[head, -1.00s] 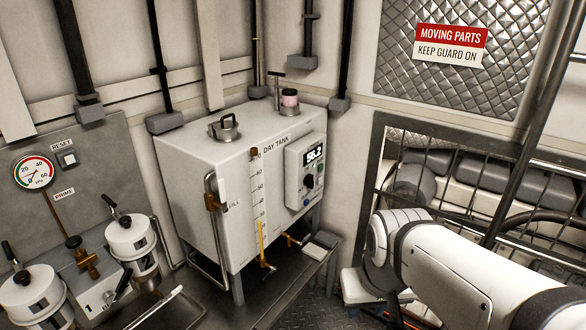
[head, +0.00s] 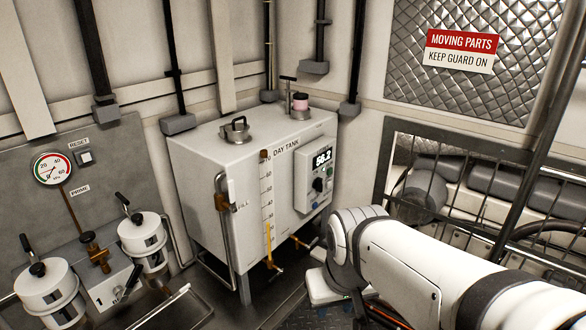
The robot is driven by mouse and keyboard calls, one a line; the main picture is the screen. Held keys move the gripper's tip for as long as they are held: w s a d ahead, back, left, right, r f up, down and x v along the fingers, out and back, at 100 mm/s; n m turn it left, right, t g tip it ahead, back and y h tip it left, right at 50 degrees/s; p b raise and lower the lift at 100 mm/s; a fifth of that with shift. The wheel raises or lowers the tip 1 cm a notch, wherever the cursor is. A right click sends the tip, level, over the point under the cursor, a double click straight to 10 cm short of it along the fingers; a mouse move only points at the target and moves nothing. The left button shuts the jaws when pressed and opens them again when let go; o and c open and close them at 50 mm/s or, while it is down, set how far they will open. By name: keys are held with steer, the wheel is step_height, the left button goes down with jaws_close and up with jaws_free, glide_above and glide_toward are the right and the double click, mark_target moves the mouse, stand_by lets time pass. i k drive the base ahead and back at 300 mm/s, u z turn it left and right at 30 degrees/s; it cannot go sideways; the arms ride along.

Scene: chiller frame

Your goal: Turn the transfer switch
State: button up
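A white day tank (head: 262,185) stands in the middle of the head view. My gripper's fingers do not show.
Left of the tank are two white filter canisters (head: 143,240) (head: 46,290), a valve block (head: 103,280) and a pressure gauge (head: 52,168). A metal pipe handle (head: 222,200) runs up the tank's front.

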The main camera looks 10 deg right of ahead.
mark_target(317, 184)
steer(key=i, duration=0.95)
steer(key=u, duration=0.05)
